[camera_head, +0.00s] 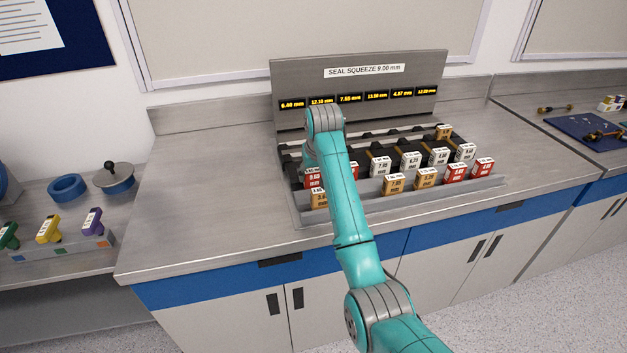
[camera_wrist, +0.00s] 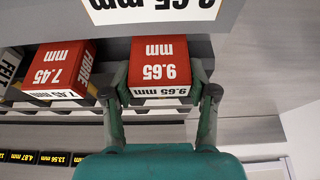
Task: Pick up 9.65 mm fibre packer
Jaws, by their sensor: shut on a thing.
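The 9.65 mm fibre packer is a red block (camera_wrist: 158,62) with white lettering and a white label strip, at the centre of the wrist view. My gripper (camera_wrist: 160,78) has one finger on each side of it and is shut on it. In the head view a red packer (camera_head: 312,178) shows at the rack's left end, just left of my arm; my fingers are hidden there behind my wrist. I cannot tell whether the packer is clear of the rack.
A red 7.45 mm fibre packer (camera_wrist: 62,70) stands beside it. The stepped rack (camera_head: 440,188) holds several white, tan and red packers, before an upright panel (camera_head: 365,72) with lit size displays. The bench top (camera_head: 210,200) left of the rack is clear.

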